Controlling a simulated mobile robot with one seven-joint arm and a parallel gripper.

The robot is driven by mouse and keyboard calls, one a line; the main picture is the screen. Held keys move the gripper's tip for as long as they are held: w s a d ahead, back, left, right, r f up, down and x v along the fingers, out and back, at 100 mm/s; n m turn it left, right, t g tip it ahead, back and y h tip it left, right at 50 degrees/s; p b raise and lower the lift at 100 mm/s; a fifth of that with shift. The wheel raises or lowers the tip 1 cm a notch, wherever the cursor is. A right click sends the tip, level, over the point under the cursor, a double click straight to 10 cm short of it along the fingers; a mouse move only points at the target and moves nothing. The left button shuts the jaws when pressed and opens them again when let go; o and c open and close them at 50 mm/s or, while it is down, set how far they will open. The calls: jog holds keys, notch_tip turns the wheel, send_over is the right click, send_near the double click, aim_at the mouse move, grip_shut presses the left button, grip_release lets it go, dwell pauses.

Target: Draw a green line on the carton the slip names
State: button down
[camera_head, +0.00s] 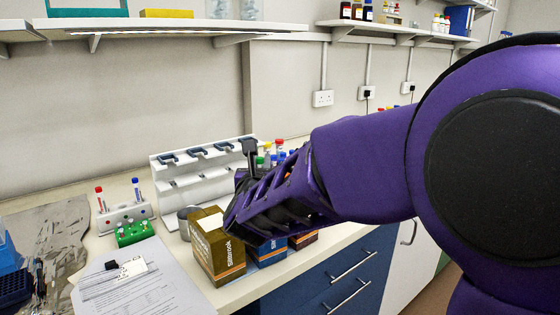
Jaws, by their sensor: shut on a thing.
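An olive-brown carton (231,262) with a pale top label and side lettering stands at the bench front. A blue carton (271,255) and a brown carton (303,241) stand to its right, partly hidden by my arm. A small white slip (133,267) lies on printed sheets at the left; its writing is too small to read. A white holder (124,216) carries a red-capped marker (100,198) and a blue-capped marker (137,190). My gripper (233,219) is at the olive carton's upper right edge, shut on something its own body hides. I cannot tell whether it touches the carton.
A white pipette rack (170,186) stands behind the cartons, with a grey cup (186,222) in front. A green block (134,233) sits beside the marker holder. Printed sheets (150,294) and crumpled foil (50,235) cover the left bench. Shelves (190,27) hang above.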

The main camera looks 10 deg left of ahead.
jog(key=shift+r, duration=0.2)
dwell(0.8)
notch_tip(320, 180, up, 5)
jog(key=shift+f+p, duration=0.1)
jog(key=shift+p, duration=0.55)
dwell(0.4)
